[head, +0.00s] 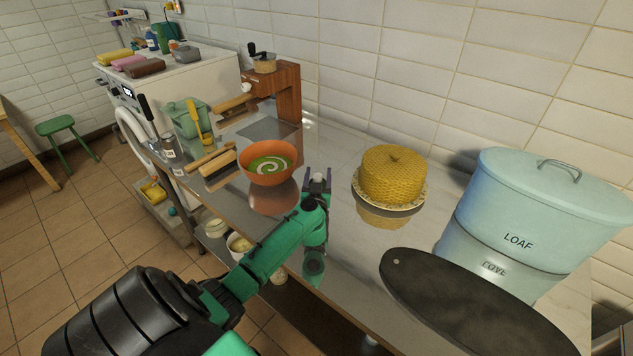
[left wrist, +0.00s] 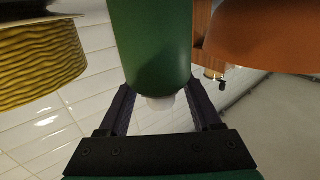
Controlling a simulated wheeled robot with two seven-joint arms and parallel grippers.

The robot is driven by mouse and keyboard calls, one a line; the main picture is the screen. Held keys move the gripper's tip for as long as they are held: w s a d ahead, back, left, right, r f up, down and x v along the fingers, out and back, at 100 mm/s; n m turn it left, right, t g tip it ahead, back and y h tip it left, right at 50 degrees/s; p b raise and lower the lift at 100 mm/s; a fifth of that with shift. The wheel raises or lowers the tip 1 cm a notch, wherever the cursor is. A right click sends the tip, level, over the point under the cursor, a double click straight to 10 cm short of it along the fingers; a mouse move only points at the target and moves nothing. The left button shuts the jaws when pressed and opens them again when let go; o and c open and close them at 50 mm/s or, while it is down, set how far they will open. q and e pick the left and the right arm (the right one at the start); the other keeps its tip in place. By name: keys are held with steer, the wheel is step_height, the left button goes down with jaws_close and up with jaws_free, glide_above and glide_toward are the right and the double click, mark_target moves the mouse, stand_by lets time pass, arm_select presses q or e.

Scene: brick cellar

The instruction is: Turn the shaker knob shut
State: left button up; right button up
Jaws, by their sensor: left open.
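The shaker (left wrist: 152,45) is a dark green cylinder with a pale, whitish knob (left wrist: 161,102) at its end. In the left wrist view, which looks upside down, the knob lies between the two dark fingers of my left gripper (left wrist: 163,110). The fingers are open, with a gap on both sides of the knob. In the head view my left gripper (head: 318,180) is above the steel counter, with the pale knob showing between its fingertips; my green arm hides most or all of the shaker body. I cannot tell how far the knob is turned. My right gripper is not in view.
An orange bowl (head: 262,177) of green soup stands left of the gripper, a yellow woven cake-like item (head: 393,175) to its right. A blue LOAF bin (head: 520,230) and a dark oval board (head: 470,310) are further right. Brushes and a green pot (head: 183,118) stand at left.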

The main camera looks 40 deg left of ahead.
arm_select(q)
steer(key=p+v, duration=0.1)
steer(key=v, duration=1.2)
steer(key=shift+s, duration=0.2)
steer(key=shift+w, duration=0.1)
